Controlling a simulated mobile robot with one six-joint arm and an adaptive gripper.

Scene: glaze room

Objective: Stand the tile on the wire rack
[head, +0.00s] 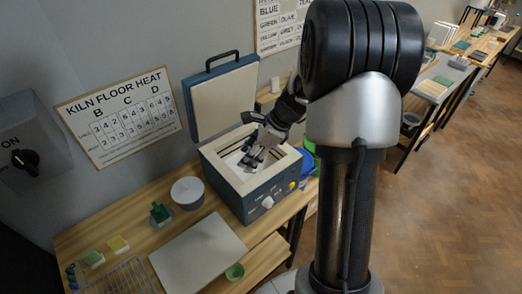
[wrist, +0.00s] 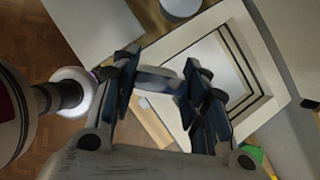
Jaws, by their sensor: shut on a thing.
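My gripper (head: 251,157) is at the mouth of the open kiln (head: 232,178), pointing down. In the wrist view its two fingers are shut on a pale blue-grey tile (wrist: 157,79), seen nearly edge-on between the fingertips. The kiln's pale rim and inside (wrist: 226,62) show behind and beside the tile. I cannot tell how far the tile is above the kiln floor. The tile is mostly hidden by the fingers in the head view. The wire rack (head: 126,278) lies at the bottom left of the head view, partly cut off by the frame edge.
The kiln lid (head: 222,97) stands raised at the back.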

